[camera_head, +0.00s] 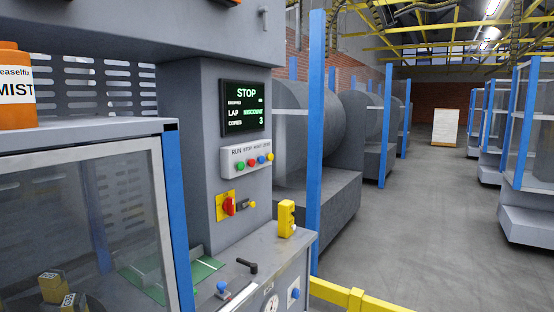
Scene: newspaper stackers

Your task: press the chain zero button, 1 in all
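A white button box (246,161) is fixed to the grey machine column, below the screen. It carries a row of small buttons: green (240,167), red (252,163), blue (262,159) and an orange-yellow one (270,157) at the right end. The label above them starts with RUN and STOP; the rest is too small to read surely, so I cannot tell for certain which one is chain zero. The screen (243,108) shows STOP, a LAP line and COPIES 3. Neither of my grippers is in view.
Below the box are a red rotary switch (228,206) on a yellow plate and a yellow control box (286,218) on the ledge. A blue post (316,150) and a yellow rail (352,298) stand to the right. The aisle floor (420,220) is clear.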

